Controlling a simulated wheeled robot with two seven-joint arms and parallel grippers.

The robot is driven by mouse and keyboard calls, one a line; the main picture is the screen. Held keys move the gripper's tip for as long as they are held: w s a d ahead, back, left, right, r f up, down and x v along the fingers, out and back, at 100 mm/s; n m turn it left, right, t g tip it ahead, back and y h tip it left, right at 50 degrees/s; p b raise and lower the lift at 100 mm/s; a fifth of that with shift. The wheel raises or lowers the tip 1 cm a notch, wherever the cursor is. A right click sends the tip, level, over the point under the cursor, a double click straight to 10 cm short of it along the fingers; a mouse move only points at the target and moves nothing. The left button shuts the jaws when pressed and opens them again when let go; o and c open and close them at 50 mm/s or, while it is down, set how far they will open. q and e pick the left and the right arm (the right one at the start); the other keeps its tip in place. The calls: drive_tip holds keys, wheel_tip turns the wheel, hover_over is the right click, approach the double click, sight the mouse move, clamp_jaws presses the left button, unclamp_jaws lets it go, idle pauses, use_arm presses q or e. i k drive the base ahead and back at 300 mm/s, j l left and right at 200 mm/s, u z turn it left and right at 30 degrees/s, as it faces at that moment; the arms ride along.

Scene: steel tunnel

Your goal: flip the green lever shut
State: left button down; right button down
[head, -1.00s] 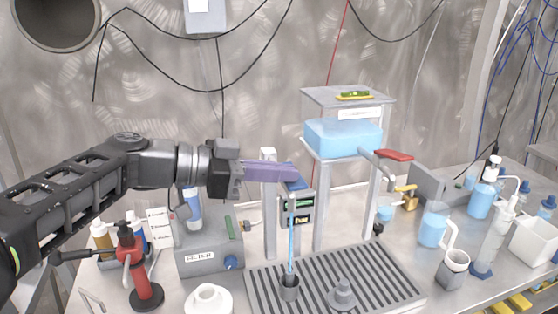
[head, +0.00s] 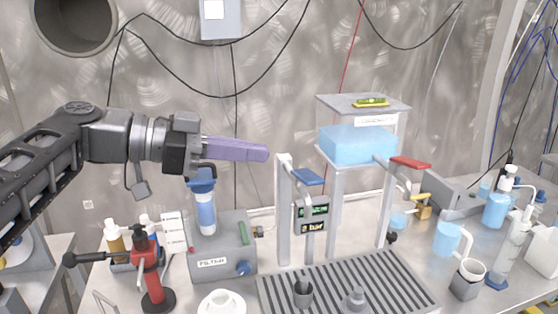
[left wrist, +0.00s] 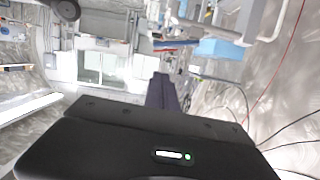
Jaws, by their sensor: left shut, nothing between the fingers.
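A small green lever (head: 244,233) stands on the right part of the grey filter box (head: 225,262). My left gripper (head: 266,153) has purple fingers, shut and empty, in the air above and behind the box in the picture. Its fingertips point right and end left of the tap post with the blue lever (head: 308,177), apart from it. In the left wrist view the shut fingers (left wrist: 160,78) also show, touching nothing. The green lever cannot be made out there. My right gripper is not in view.
A blue-topped filter cartridge (head: 205,205) stands on the box, below my gripper. A red hand pump (head: 150,275) is at left. A red lever (head: 410,162) is further right.

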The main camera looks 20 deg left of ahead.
sight(243, 232)
drive_tip(key=k, duration=1)
